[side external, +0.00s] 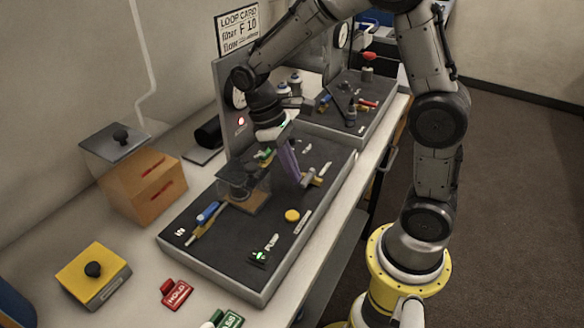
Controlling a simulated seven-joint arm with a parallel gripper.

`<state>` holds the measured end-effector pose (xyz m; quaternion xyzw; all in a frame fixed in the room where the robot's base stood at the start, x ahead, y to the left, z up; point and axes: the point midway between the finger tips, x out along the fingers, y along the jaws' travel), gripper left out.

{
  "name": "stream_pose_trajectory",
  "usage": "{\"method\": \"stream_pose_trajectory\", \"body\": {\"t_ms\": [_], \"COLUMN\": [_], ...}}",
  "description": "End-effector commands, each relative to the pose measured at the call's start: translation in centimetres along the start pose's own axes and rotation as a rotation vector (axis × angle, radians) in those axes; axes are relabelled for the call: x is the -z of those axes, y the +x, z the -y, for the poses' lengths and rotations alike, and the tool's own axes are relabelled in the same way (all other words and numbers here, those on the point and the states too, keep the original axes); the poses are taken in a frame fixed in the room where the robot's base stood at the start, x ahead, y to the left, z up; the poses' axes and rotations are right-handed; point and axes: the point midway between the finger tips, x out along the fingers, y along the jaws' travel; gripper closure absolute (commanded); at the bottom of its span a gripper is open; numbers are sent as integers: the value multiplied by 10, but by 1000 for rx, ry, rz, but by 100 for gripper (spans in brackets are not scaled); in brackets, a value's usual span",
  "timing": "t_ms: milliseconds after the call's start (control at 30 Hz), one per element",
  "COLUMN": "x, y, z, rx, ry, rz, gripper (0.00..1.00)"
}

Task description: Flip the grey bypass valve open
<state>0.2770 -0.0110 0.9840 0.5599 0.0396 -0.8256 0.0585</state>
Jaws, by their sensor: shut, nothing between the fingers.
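The grey bypass valve (309,178) looks to be the grey handle on a brass body at the right side of the near dark board. Its handle's exact angle is too small to tell. My gripper (299,182) reaches down from above, shut and empty, with its purplish fingers close to the left of the grey handle. I cannot tell whether the fingertips touch it. The fingers and hand hide part of the board behind them.
The near board (225,262) also carries a blue-handled valve (208,213), a green-handled valve (265,155), a clear-walled box (243,187) and a yellow button (292,216). A second board (368,92) stands behind. A cardboard box (143,185) and a yellow block (93,277) stand left.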

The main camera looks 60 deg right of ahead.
Motion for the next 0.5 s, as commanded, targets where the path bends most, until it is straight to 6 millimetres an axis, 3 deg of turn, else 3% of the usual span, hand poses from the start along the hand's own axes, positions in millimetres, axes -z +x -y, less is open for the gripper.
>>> {"method": "stream_pose_trajectory", "body": {"t_ms": [500], "x": [-10], "y": [4], "z": [8], "rx": [-94], "ry": [-235], "rz": [3], "gripper": [100]}}
